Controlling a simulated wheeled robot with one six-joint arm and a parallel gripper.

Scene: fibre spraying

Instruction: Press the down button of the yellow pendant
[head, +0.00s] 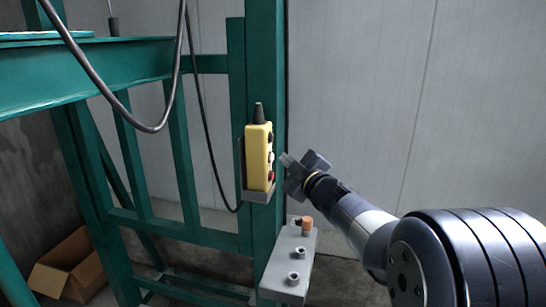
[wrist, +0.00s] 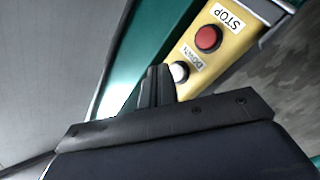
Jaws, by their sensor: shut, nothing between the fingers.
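The yellow pendant (head: 258,158) hangs upright in a grey holder on a green post in the head view. In the wrist view the pendant (wrist: 237,22) shows close up, with a red button (wrist: 208,38) labelled STOP and a white button (wrist: 179,72) beside the label DOWN. My gripper (head: 284,160) is just right of the pendant in the head view. In the wrist view my gripper (wrist: 156,84) is shut and empty, its fingertips close beside the white button. I cannot tell whether they touch it.
A grey box (head: 285,270) with several knobs, one orange, stands below my gripper. Green frame beams (head: 180,150) fill the left, with a dark cable (head: 150,128) hanging across. A cardboard box (head: 70,268) lies on the floor at lower left.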

